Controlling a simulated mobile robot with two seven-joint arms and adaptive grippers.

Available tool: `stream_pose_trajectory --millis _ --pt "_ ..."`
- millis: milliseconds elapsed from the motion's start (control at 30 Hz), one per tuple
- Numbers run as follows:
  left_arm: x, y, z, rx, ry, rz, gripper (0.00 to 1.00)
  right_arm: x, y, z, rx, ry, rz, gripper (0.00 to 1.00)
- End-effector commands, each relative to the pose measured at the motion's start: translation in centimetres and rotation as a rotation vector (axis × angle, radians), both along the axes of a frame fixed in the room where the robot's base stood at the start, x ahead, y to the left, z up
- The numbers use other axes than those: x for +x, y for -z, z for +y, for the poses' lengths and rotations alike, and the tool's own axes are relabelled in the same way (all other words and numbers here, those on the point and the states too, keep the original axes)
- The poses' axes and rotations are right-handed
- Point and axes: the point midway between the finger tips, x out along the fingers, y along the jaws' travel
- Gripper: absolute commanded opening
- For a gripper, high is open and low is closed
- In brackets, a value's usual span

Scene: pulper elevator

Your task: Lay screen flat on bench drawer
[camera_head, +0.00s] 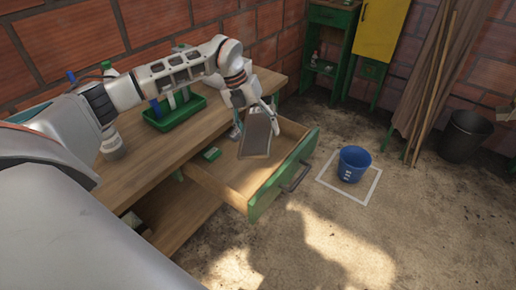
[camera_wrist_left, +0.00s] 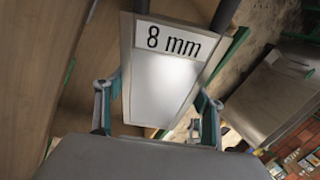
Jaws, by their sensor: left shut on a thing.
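The screen (camera_head: 256,136) is a dark grey rectangular panel over the open bench drawer (camera_head: 284,178), which has a green front and a dark handle. In the left wrist view the screen (camera_wrist_left: 160,80) has a pale face and an "8 mm" label. My left gripper (camera_head: 255,106) is shut on the screen, with one finger at each side edge. The screen looks tilted; I cannot tell if its lower end touches the drawer floor. My right gripper is not in view.
A green tray (camera_head: 176,115) with upright items stands on the wooden bench (camera_head: 130,165). A blue bucket (camera_head: 353,164) stands on the floor in a white square. Floor before the drawer is clear.

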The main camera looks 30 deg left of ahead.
Motion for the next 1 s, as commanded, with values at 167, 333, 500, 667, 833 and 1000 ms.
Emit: stream_pose_trajectory --millis 167,333,500,667,833,1000 --pt "0.1 2.8 -0.1 -0.002 0.001 -0.002 0.31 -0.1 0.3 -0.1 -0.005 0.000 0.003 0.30" --pt "0.1 3.6 0.0 -0.001 0.001 -0.004 0.31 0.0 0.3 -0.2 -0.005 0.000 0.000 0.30" --pt "0.0 5.7 -0.1 -0.001 0.001 0.000 0.31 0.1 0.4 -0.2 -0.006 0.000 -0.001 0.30" --pt "0.0 7.6 -0.1 -0.002 0.002 -0.001 0.31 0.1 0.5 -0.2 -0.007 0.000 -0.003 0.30" --pt "0.1 7.6 -0.1 -0.001 0.002 -0.004 0.31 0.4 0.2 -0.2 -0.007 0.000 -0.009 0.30" --pt "0.1 7.9 0.0 -0.001 0.002 -0.003 0.31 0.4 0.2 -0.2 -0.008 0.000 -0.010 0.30"
